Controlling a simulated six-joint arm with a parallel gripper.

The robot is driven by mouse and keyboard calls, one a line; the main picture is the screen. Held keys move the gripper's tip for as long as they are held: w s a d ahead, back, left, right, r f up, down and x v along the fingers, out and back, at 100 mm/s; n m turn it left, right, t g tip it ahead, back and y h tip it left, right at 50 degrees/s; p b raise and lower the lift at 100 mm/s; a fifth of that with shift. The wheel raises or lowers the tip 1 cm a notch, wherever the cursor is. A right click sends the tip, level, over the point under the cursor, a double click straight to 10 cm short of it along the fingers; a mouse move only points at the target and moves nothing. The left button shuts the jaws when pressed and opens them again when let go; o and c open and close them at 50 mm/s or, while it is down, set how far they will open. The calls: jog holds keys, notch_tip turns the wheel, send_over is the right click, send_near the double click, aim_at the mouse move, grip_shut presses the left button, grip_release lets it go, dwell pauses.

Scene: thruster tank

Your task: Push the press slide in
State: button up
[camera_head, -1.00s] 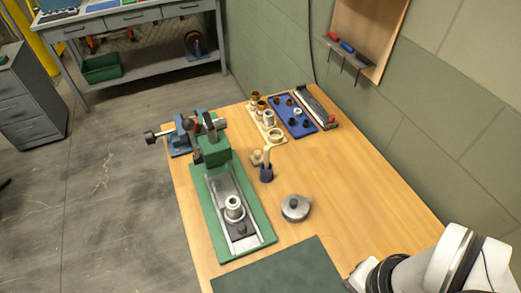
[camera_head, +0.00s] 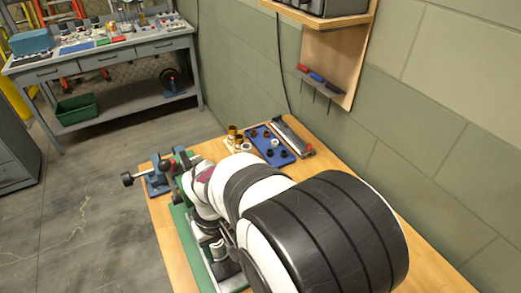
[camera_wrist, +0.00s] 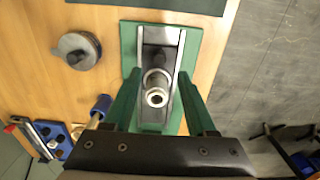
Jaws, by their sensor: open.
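The green press base (camera_wrist: 190,50) lies on the wooden table. In the wrist view, its grey press slide (camera_wrist: 160,36) sits between metal rails, with a pale metal ring-shaped cup (camera_wrist: 156,92) standing on it. My gripper (camera_wrist: 159,76) is above the press, its two green fingers spread on either side of the slide and cup with a gap between them. I cannot tell whether either finger touches anything. In the head view, my arm hides most of the press; part of the green base (camera_head: 181,222) shows at its left.
A round grey lidded pot (camera_wrist: 78,50) and a blue cup (camera_wrist: 102,103) stand beside the press. A blue tray (camera_head: 270,144) with small parts lies at the table's back, near the wall. A blue vise (camera_head: 157,183) is at the back left edge.

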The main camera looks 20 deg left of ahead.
aim_at(226, 264)
notch_tip(226, 264, down, 7)
jog(key=shift+r, duration=0.1)
jog(key=shift+c, duration=0.2)
grip_shut()
jog(key=shift+w, duration=0.15)
dwell(1.2)
